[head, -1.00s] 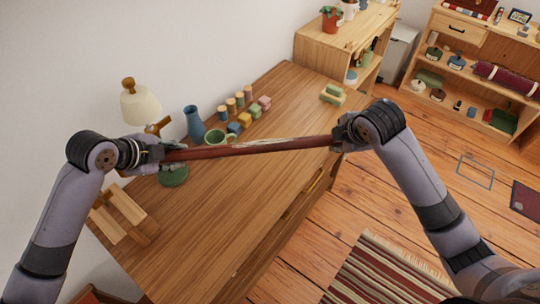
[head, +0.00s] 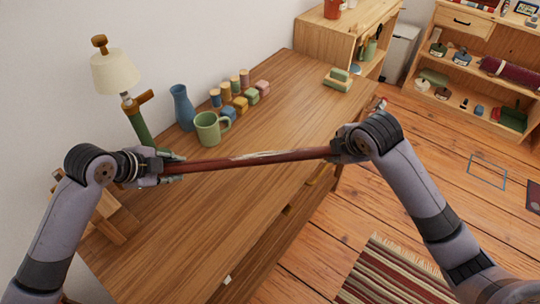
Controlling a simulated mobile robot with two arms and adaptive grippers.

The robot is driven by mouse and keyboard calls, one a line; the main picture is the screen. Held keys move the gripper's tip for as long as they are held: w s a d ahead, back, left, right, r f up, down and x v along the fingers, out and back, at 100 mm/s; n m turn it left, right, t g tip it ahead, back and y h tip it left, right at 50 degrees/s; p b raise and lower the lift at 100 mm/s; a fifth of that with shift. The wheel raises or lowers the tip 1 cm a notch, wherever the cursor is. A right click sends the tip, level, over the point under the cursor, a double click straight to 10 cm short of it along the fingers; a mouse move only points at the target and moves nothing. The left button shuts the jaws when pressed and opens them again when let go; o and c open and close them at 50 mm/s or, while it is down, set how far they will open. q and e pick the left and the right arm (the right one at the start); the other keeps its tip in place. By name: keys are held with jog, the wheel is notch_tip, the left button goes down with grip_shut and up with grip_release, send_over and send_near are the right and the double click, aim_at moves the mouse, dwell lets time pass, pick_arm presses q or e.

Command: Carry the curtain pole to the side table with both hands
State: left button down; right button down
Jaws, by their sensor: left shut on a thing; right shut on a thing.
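The dark red curtain pole (head: 270,158) with a pale streak near its middle spans between my two grippers in the head view. It hangs nearly level, its right end slightly higher in the picture. My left gripper (head: 170,167) is shut on its left end, and my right gripper (head: 340,149) is shut on its right end. A long wooden table (head: 225,215) with a drawer side lies beneath the pole in the picture. The pole appears raised above it, though the exact gap cannot be told. I cannot tell whether this is the side table.
On the table stand a lamp (head: 115,72), a blue vase (head: 182,106), a green mug (head: 208,127), several small coloured blocks (head: 240,104) and a green-and-tan block (head: 338,79). A wooden stand (head: 103,222) is at left. The table's front half is mostly clear. A striped rug (head: 395,275) lies on the floor.

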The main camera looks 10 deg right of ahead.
aim_at(184, 188)
pick_arm(q)
jog(key=shift+r, duration=0.1)
pick_arm(e)
jog(key=shift+r, duration=0.15)
pick_arm(q)
jog(key=shift+f, duration=0.25)
pick_arm(e)
jog(key=shift+f, duration=0.25)
